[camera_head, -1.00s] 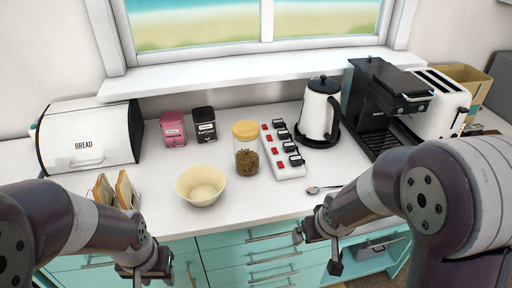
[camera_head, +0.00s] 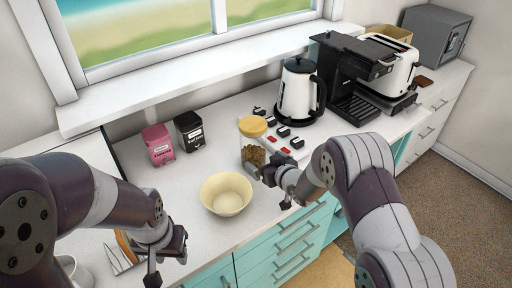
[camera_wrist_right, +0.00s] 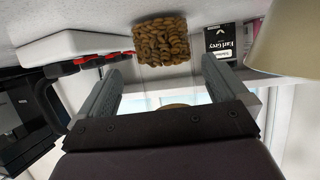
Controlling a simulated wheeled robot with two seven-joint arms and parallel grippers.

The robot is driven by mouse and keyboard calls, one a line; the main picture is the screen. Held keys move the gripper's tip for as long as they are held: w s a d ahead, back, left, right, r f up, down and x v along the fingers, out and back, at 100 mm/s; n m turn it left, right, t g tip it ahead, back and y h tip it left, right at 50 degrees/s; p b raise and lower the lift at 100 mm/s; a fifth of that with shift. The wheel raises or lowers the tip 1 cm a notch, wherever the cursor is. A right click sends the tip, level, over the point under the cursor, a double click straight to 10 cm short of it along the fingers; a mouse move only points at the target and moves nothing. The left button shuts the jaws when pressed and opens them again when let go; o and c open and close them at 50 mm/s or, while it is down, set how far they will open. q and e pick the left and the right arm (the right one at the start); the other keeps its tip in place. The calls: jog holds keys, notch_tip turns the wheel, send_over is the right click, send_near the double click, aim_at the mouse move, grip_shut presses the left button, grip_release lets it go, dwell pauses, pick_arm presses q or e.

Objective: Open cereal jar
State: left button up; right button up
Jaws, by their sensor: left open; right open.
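The cereal jar is clear with brown cereal (camera_head: 254,156) inside and a tan lid (camera_head: 252,126). It stands upright on the white counter, its lower part partly hidden by my right gripper (camera_head: 274,186). In the right wrist view, which is upside down, the cereal (camera_wrist_right: 162,40) shows ahead of the open fingers of my right gripper (camera_wrist_right: 161,66), in line with the gap between them. I cannot tell whether they touch the jar. My left gripper (camera_head: 165,260) is open and empty above the counter's front left, well apart from the jar.
A cream bowl (camera_head: 226,194) stands left of the jar. A white power strip (camera_head: 290,146) and a kettle (camera_head: 296,92) are to its right. Pink (camera_head: 157,145) and black (camera_head: 190,131) tins stand behind left. A coffee machine (camera_head: 350,75) is further right.

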aim_at(258, 157)
jog(key=w+a, duration=0.1)
jog(key=w+a+p, duration=0.1)
jog(key=w, duration=0.1)
jog(key=shift+w+a+f+p, duration=0.1)
jog(key=shift+a+f+p, duration=0.1)
jog(key=shift+a+p, duration=0.15)
jog(key=shift+w+a+f, duration=0.15)
jog(key=shift+w+f, duration=0.45)
jog(key=shift+w, duration=0.25)
jog(key=shift+w+a+f, duration=0.1)
jog(key=shift+w, duration=0.05)
jog(key=c, duration=0.8)
jog(key=shift+r, duration=0.2)
jog(key=shift+c, duration=0.9)
pick_arm(q)
jog(key=shift+s+a+r, duration=0.1)
jog(key=shift+a+r, duration=0.2)
jog(key=shift+r, duration=0.55)
